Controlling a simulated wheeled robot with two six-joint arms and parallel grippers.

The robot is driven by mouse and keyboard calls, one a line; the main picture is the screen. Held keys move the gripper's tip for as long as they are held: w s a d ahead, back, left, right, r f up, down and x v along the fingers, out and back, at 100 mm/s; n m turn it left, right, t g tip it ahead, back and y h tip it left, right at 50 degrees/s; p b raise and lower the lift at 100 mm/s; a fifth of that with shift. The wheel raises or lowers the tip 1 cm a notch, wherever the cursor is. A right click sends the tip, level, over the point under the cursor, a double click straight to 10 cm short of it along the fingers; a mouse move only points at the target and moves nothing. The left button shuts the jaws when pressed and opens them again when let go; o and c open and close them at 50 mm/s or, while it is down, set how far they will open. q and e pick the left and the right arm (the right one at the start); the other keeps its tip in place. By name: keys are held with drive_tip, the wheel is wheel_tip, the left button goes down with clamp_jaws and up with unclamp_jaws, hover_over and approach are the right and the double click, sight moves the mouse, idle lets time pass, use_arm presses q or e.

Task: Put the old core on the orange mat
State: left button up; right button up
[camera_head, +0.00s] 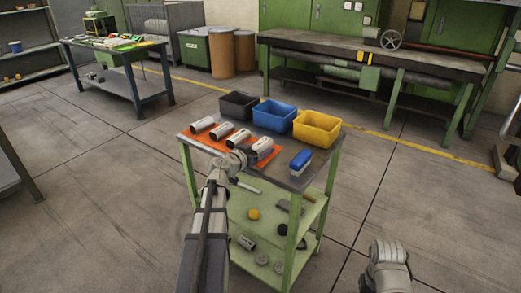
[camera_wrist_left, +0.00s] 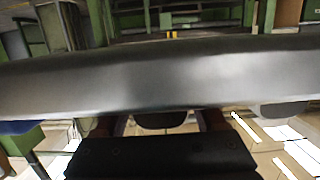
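The orange mat (camera_head: 207,144) lies on the grey-topped green cart. Several pale cylindrical cores with dark ends lie on it, one at the left (camera_head: 203,125) and one at the right (camera_head: 262,147). My left gripper (camera_head: 237,158) is at the mat's front edge, close to the rightmost cores. In the left wrist view a large grey rounded bar (camera_wrist_left: 160,75) crosses the whole picture, very close; I cannot tell if it is the old core. It hides my left fingertips, so their grip is unclear. My right gripper (camera_head: 388,262) is low at the right, away from the cart; its fingers are unclear.
Black (camera_head: 239,105), blue (camera_head: 274,115) and yellow (camera_head: 317,127) bins stand along the cart's back. A blue-topped brush (camera_head: 300,161) lies at the right, and a pale rod (camera_head: 246,186) at the front edge. The lower shelves hold a yellow ball (camera_head: 254,214) and small parts.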

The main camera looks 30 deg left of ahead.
use_arm(q)
drive_tip(key=shift+o, duration=1.3)
drive_tip(key=shift+r, duration=0.1)
drive_tip(key=shift+s+r, duration=0.15)
drive_tip(key=shift+s, duration=0.2)
drive_tip(key=p+v, duration=0.2)
drive_tip(key=v, duration=0.9)
drive_tip(key=shift+s+p, duration=0.15)
drive_tip(key=shift+p, duration=0.15)
drive_tip(key=shift+a, duration=0.1)
